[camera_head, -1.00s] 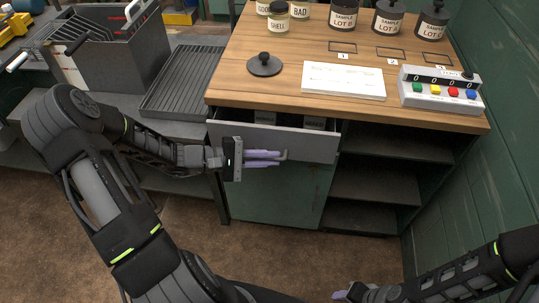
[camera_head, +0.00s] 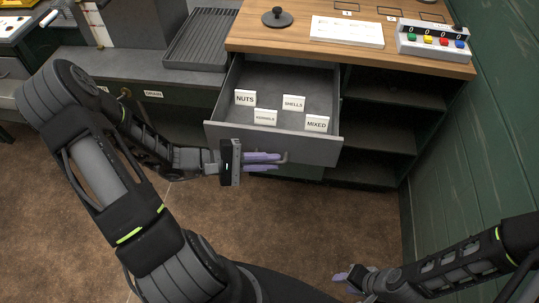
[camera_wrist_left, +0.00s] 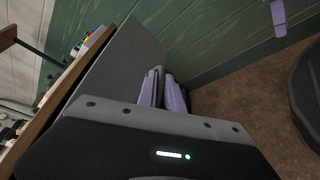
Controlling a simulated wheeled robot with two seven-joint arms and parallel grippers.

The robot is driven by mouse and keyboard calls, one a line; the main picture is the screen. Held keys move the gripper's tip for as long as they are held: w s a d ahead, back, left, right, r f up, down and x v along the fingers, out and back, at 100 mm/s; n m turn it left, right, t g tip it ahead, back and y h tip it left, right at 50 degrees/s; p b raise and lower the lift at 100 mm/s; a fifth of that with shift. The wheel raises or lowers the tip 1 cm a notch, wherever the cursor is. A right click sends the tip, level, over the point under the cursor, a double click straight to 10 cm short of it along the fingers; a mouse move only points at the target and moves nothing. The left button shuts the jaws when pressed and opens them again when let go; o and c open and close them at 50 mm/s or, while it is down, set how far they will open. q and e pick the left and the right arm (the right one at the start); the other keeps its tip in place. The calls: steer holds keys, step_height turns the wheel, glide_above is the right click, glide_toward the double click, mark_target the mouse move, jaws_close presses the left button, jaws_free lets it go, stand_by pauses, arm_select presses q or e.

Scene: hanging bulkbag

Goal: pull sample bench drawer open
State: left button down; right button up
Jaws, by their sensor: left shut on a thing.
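The sample bench drawer (camera_head: 220,133) stands well out from under the wooden bench top (camera_head: 290,43) in the head view. In the left wrist view the grey drawer front (camera_wrist_left: 115,72) is beside the fingers. My right gripper (camera_head: 343,276) is low at the bottom right, away from the bench; its finger gap is too small to judge.
A black knobbed lid (camera_head: 277,17), a white sheet (camera_head: 347,31) and a button box (camera_head: 433,42) lie on the bench top. Open shelves (camera_head: 385,130) are right of the drawer. A green wall (camera_head: 475,150) closes the right side. Brown floor in front is clear.

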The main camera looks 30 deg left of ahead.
arm_select(q)
steer(key=shift+s+d, duration=0.15)
steer(key=shift+s, duration=0.3)
steer(key=c, duration=1.8)
jaws_free()
steer(key=shift+o, duration=0.2)
steer(key=v, duration=0.7)
steer(key=shift+s+a, duration=0.25)
steer(key=shift+a, duration=0.05)
